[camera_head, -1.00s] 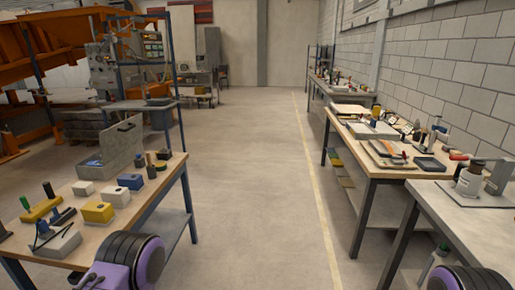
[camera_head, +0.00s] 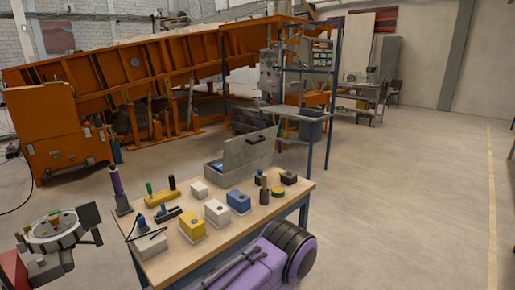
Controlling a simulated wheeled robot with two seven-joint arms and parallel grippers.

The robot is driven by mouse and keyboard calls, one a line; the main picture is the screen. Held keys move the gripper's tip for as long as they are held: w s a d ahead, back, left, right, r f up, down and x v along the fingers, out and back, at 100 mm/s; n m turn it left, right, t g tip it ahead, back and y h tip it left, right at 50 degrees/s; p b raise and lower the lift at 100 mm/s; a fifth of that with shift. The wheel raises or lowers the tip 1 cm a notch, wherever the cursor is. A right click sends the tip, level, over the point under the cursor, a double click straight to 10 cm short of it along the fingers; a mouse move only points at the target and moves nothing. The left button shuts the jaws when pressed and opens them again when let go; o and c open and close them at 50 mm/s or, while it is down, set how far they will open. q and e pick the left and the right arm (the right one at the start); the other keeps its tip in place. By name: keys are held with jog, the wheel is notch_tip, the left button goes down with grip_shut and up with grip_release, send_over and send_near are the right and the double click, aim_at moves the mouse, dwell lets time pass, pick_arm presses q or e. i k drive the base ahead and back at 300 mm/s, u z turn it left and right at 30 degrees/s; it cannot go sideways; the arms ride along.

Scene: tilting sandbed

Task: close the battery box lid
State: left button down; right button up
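The battery box appears to be the grey box (camera_head: 213,176) at the back of the wooden workbench. Its grey lid (camera_head: 246,158) stands open, raised and tilted back, with a dark handle on its face. Something blue shows inside the box near its left part; the rest of the inside is hidden.
The workbench (camera_head: 300,187) also holds a white block (camera_head: 199,189), a yellow box (camera_head: 191,226), a white box (camera_head: 217,213), a blue box (camera_head: 238,202) and dark-handled tools. An orange tilting frame (camera_head: 130,75) stands behind. Open floor (camera_head: 410,200) lies right.

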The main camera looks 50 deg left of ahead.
aim_at(243, 150)
jog(key=u, duration=1.55)
